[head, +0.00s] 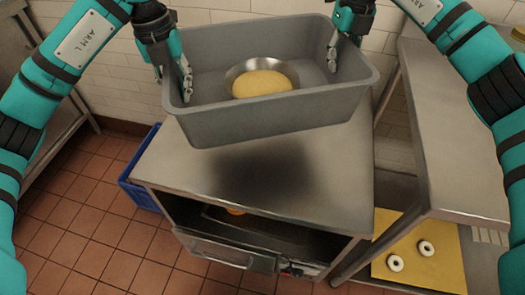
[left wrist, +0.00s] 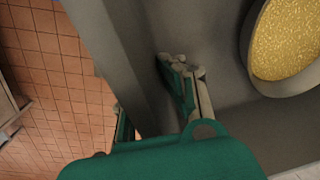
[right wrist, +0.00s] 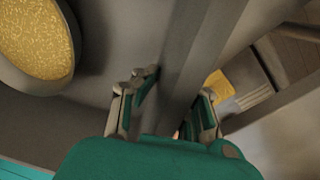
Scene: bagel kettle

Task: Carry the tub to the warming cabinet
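A grey tub (head: 265,122) is held in the air above the steel top of the warming cabinet (head: 340,165), tilted slightly in the head view. The outer fingers are hidden in the head view.
The cabinet's front door (head: 222,250) hangs open, with an orange item (head: 236,211) inside. A blue crate (head: 140,190) stands left of the cabinet. At right are a steel table (head: 455,150) and a yellow board (head: 405,268) with two white rings. Tiled floor is clear at front left.

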